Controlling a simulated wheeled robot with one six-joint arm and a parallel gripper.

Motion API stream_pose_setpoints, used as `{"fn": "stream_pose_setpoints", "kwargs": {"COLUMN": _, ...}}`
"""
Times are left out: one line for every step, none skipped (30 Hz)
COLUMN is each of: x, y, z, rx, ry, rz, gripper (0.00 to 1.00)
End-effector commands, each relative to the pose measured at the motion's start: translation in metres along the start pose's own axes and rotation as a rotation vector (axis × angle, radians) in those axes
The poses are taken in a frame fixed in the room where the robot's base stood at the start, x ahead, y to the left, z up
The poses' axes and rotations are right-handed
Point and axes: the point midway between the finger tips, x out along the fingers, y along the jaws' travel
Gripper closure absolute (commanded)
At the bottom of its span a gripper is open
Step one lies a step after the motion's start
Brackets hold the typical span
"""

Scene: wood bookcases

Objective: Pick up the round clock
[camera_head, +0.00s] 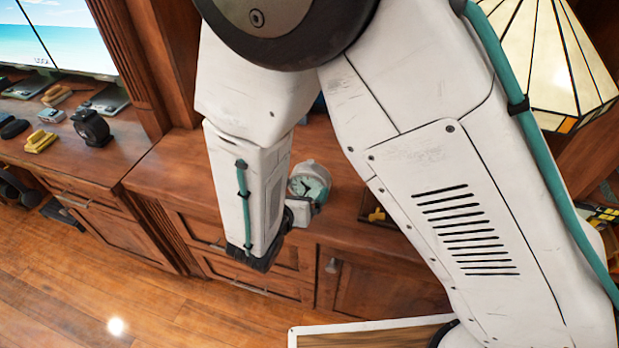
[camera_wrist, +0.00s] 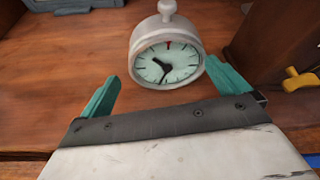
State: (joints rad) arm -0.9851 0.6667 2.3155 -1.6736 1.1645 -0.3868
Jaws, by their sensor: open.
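The round clock (camera_wrist: 166,62) is a white alarm clock with a pale green face, dark hands and a knob on top. It stands upright on the wooden counter (camera_wrist: 60,80) in the wrist view. In the head view the clock (camera_head: 312,182) shows just right of my forearm, partly covered. My gripper (camera_wrist: 162,82) is open, with one teal finger to the left of the clock and one to the right. The clock lies between and slightly beyond the fingertips, and I cannot tell whether either finger touches it.
A yellow object (camera_wrist: 300,80) lies right of a wooden divider in the wrist view. A grey-blue item (camera_wrist: 72,5) is at the back left. In the head view, a stained-glass lamp (camera_head: 555,60) is at upper right and a black device (camera_head: 91,128) on the left counter.

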Motion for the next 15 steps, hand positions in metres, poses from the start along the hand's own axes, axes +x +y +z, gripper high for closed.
{"fn": "stream_pose_setpoints", "kwargs": {"x": 0.009, "y": -0.004, "z": 0.000, "rx": 0.004, "ry": 0.003, "rz": -0.009, "gripper": 0.00}}
{"fn": "stream_pose_setpoints", "kwargs": {"x": 0.013, "y": -0.005, "z": 0.000, "rx": 0.005, "ry": 0.003, "rz": -0.011, "gripper": 0.00}}
{"fn": "stream_pose_setpoints", "kwargs": {"x": 0.018, "y": -0.007, "z": 0.000, "rx": 0.006, "ry": 0.004, "rz": -0.013, "gripper": 0.00}}
{"fn": "stream_pose_setpoints", "kwargs": {"x": 0.023, "y": -0.008, "z": -0.001, "rx": 0.007, "ry": 0.004, "rz": -0.015, "gripper": 0.00}}
{"fn": "stream_pose_setpoints", "kwargs": {"x": 0.027, "y": -0.008, "z": -0.001, "rx": 0.007, "ry": 0.005, "rz": -0.016, "gripper": 0.00}}
{"fn": "stream_pose_setpoints", "kwargs": {"x": 0.034, "y": -0.009, "z": -0.002, "rx": 0.007, "ry": 0.005, "rz": -0.017, "gripper": 0.00}}
{"fn": "stream_pose_setpoints", "kwargs": {"x": 0.039, "y": -0.010, "z": -0.003, "rx": 0.008, "ry": 0.005, "rz": -0.018, "gripper": 0.00}}
{"fn": "stream_pose_setpoints", "kwargs": {"x": 0.044, "y": -0.010, "z": -0.003, "rx": 0.008, "ry": 0.005, "rz": -0.017, "gripper": 0.00}}
{"fn": "stream_pose_setpoints", "kwargs": {"x": 0.050, "y": -0.011, "z": -0.004, "rx": 0.009, "ry": 0.005, "rz": -0.018, "gripper": 0.00}}
{"fn": "stream_pose_setpoints", "kwargs": {"x": 0.054, "y": -0.010, "z": -0.003, "rx": 0.009, "ry": 0.005, "rz": -0.018, "gripper": 0.00}}
{"fn": "stream_pose_setpoints", "kwargs": {"x": 0.057, "y": -0.010, "z": -0.003, "rx": 0.009, "ry": 0.004, "rz": -0.017, "gripper": 0.00}}
{"fn": "stream_pose_setpoints", "kwargs": {"x": 0.061, "y": -0.010, "z": -0.003, "rx": 0.009, "ry": 0.004, "rz": -0.017, "gripper": 0.00}}
{"fn": "stream_pose_setpoints", "kwargs": {"x": 0.063, "y": -0.010, "z": -0.003, "rx": 0.010, "ry": 0.004, "rz": -0.017, "gripper": 0.00}}
{"fn": "stream_pose_setpoints", "kwargs": {"x": 0.064, "y": -0.010, "z": -0.003, "rx": 0.010, "ry": 0.004, "rz": -0.016, "gripper": 0.00}}
{"fn": "stream_pose_setpoints", "kwargs": {"x": 0.066, "y": -0.010, "z": -0.003, "rx": 0.010, "ry": 0.003, "rz": -0.015, "gripper": 0.00}}
